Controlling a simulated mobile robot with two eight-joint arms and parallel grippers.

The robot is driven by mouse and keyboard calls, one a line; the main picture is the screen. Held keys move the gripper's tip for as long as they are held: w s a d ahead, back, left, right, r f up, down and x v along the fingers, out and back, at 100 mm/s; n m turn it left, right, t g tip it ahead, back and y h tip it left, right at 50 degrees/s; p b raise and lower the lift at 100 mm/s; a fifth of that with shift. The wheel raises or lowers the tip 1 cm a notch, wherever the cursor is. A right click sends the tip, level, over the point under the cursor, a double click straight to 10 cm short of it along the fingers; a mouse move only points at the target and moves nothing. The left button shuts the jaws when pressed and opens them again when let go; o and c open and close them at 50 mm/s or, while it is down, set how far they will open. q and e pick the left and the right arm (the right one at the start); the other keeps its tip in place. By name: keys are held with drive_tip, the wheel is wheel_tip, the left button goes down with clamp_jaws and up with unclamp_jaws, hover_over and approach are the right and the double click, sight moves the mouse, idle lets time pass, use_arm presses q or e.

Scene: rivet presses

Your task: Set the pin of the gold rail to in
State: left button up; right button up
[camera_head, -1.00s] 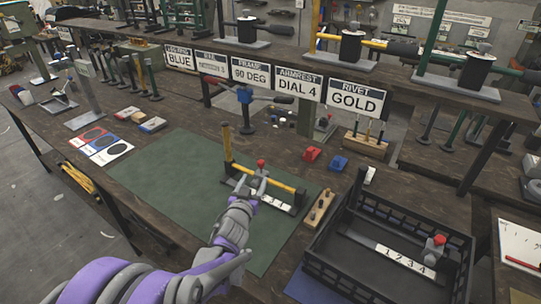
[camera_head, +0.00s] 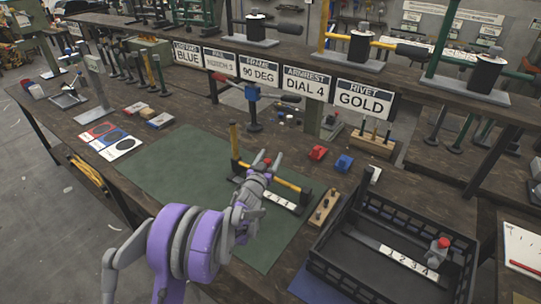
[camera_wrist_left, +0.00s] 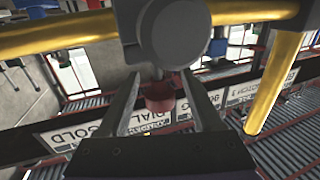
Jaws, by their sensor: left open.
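The gold rail (camera_head: 287,183) lies on the green mat (camera_head: 180,168), with a gold post standing up at its left end. A block and a white numbered strip sit by it. In the left wrist view, the red knob (camera_wrist_left: 160,97) shows between the two open fingers, below a grey round part (camera_wrist_left: 172,32) and gold tubes (camera_wrist_left: 60,36). I cannot tell whether the fingers touch it. The pin's position is hidden. My right gripper is not in view.
A black crate (camera_head: 330,258) with a numbered strip and a red knob stands at the right. Label signs, including GOLD (camera_head: 364,101), hang behind.

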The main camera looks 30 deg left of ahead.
use_arm(q)
drive_tip(key=shift+w, duration=0.3)
clamp_jaws()
idle(1.3)
